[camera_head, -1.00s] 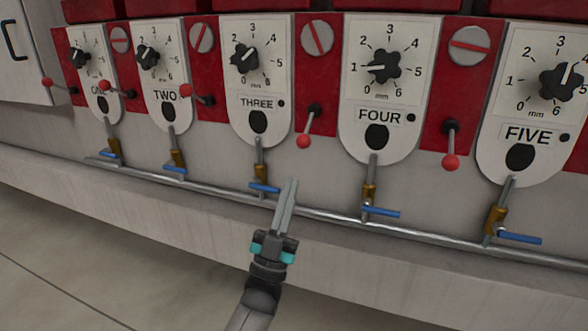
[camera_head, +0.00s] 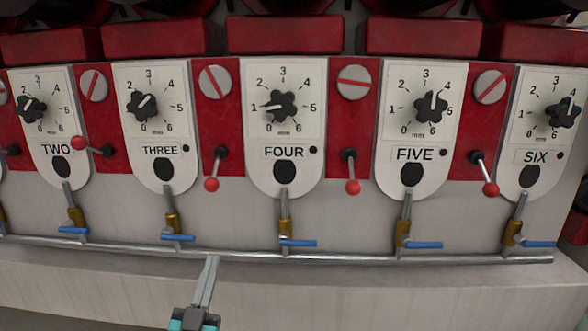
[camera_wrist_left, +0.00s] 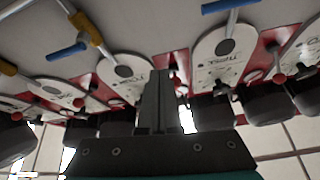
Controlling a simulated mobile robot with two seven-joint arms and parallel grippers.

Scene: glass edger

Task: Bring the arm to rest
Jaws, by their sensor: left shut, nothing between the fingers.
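My left gripper (camera_head: 210,268) is at the lower left of the middle in the head view, its fingers pointing up. Its fingers are together with nothing between them. The fingertips appear just in front of the metal pipe (camera_head: 330,257), below and between stations THREE and FOUR; I cannot tell the gap in depth. In the left wrist view the closed fingers (camera_wrist_left: 158,85) stand in the middle, with the dial plates upside down around them. My right gripper is not in view.
Plates TWO to SIX carry black knobs, such as FOUR's knob (camera_head: 281,106). Red-ball levers (camera_head: 353,187) hang between the plates. Blue-handled valves (camera_head: 298,243) stick out above the pipe. A pale ledge (camera_head: 400,295) runs below.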

